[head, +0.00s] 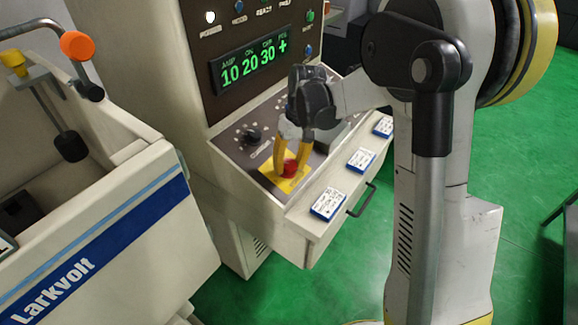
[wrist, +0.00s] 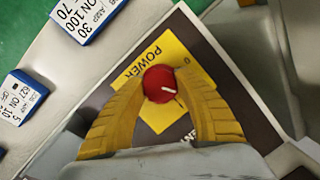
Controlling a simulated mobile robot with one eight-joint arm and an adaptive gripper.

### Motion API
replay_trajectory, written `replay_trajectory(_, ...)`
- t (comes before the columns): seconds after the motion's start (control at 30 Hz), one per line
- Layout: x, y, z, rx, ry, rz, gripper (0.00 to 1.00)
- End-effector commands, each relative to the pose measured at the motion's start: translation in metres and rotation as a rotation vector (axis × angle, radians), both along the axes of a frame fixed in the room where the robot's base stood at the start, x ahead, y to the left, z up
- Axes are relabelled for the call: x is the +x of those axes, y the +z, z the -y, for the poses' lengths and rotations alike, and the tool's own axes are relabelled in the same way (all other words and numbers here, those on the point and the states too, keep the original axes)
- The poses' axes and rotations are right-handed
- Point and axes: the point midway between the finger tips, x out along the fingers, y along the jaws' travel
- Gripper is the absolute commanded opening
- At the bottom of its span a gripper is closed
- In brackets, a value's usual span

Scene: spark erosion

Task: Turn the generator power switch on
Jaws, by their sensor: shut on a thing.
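The power switch is a red round knob (head: 290,168) on a yellow plate (head: 268,172) on the sloping console of the generator (head: 165,60). In the wrist view the knob (wrist: 157,79) sits beside the printed word POWER, and a 0 mark shows to its upper right. The white line on the knob points right and slightly down in that view. My gripper (head: 291,160) reaches down from above, its yellow fingers shut on the knob from both sides. The fingers also show in the wrist view (wrist: 162,84).
The generator's display (head: 248,67) is lit in green, and a white lamp (head: 210,17) glows above it. Small blue-edged cards (head: 328,202) lie along the console's front edge, above a dark handle (head: 362,200). A Larkvolt-marked tank (head: 110,230) stands at the left.

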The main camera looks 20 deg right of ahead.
Motion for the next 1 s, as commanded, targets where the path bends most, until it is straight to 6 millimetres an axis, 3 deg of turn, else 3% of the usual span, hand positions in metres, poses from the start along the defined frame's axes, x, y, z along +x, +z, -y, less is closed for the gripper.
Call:
replay_trajectory(0.5, -0.0008, -0.0014, 0.0004, 0.115, -0.394, -0.085, 0.07)
replay_trajectory(1.0, -0.0010, -0.0010, 0.0005, 0.154, -0.526, -0.113, 0.07)
